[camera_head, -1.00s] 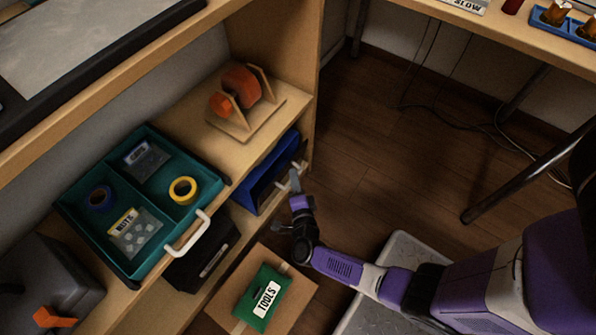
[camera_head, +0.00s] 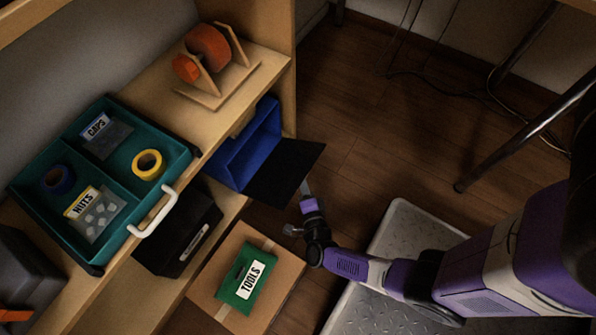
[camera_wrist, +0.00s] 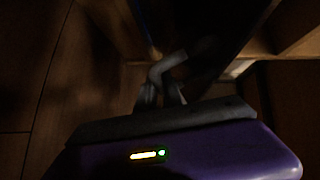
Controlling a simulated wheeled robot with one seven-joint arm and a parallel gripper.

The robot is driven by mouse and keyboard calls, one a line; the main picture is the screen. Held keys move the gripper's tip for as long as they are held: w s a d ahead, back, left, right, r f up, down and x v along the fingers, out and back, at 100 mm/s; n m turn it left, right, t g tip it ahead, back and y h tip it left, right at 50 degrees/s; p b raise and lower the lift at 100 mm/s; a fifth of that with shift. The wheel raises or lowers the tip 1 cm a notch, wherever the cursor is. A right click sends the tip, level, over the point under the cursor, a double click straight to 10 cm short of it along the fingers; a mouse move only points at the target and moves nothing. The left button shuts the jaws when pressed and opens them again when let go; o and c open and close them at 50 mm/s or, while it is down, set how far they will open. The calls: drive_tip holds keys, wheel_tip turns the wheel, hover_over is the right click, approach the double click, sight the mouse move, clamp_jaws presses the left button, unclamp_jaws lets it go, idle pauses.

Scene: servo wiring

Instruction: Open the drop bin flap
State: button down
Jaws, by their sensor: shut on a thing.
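The blue drop bin (camera_head: 243,150) sits on the lower shelf in the head view. Its flap (camera_head: 285,172), dark on the side facing the camera, is swung outward and down from the bin front, so the blue inside shows. My gripper (camera_head: 305,188) is at the outer edge of the flap, beyond the shelf front. In the wrist view a pale bent handle (camera_wrist: 167,66) sits at the fingertips of my gripper (camera_wrist: 165,92), which is shut on it. The wrist view is dark, and the exact grip is hard to see.
A teal tray (camera_head: 113,240) with a white handle stands left on the shelf. A black bin (camera_head: 180,235) is below it. A cardboard box (camera_head: 285,275) with a green TOOLS pouch (camera_head: 245,278) is near my arm. A metal table leg (camera_head: 510,135) stands right, with open floor between.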

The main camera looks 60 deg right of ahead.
drive_tip(key=shift+s+f, duration=0.15)
drive_tip(key=shift+f, duration=0.55)
drive_tip(key=shift+s+f, duration=0.1)
drive_tip(key=shift+f, duration=0.55)
drive_tip(key=c, duration=1.5)
unclamp_jaws()
drive_tip(key=shift+r, duration=0.1)
wheel_tip(320, 180, up, 20)
drive_tip(key=p, duration=1.3)
